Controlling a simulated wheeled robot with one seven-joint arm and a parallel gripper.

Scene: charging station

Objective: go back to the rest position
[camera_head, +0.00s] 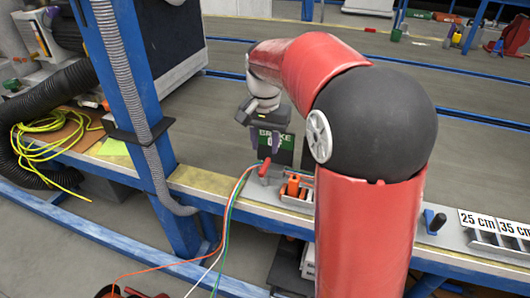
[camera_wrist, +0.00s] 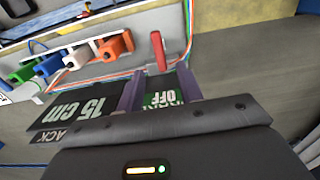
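My gripper (camera_head: 272,145) hangs at the end of my bent red arm, above the front edge of the workbench.
Colored plugs (camera_wrist: 71,58) stand in a row on the bench, with thin cables behind. A blue post (camera_head: 125,85) rises left of my gripper. Yellow cable (camera_head: 45,140) and a black hose (camera_head: 18,150) lie at left. A "15 cm" sign (camera_wrist: 83,108) is close to the gripper.

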